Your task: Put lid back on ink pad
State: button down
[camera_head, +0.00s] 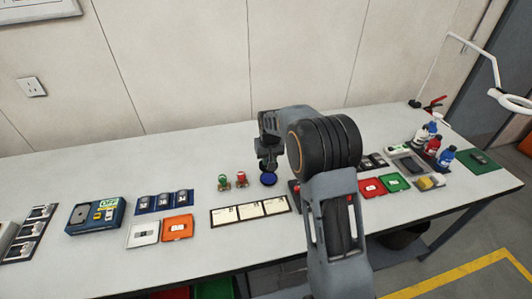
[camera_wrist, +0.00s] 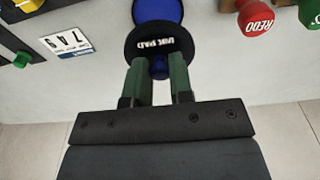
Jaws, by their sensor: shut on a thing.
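The ink pad is a round blue pad at the top of the wrist view (camera_wrist: 158,9); in the head view the blue pad (camera_head: 268,179) lies on the table below my gripper. The lid (camera_wrist: 146,33) is a black disc lettered INK PAD, with a small blue knob (camera_wrist: 158,68). My gripper (camera_wrist: 160,66) has its green fingers shut on the knob. The lid overlaps the near part of the pad in the wrist view; I cannot tell whether they touch. In the head view my gripper (camera_head: 267,163) is small and dark, partly hidden by my arm.
A green stamp (camera_head: 224,182) and a red stamp (camera_head: 241,180), lettered REDO in the wrist view (camera_wrist: 257,18), stand left of the pad. A strip of white cards (camera_head: 250,210) lies in front. An orange tray (camera_head: 177,228) is further left. The wall is behind the table.

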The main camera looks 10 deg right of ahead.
aim_at(268, 178)
jog(key=shift+s+f, duration=0.15)
jog(key=shift+s, duration=0.05)
jog(key=shift+f+b, duration=2.15)
jog(key=shift+f, duration=0.85)
jog(key=shift+f, duration=0.15)
dwell(0.3)
jog(key=shift+c, duration=2.3)
grip_release()
jog(key=shift+r, duration=0.2)
jog(key=shift+r+p, duration=2.2)
jog(key=shift+r, duration=1.15)
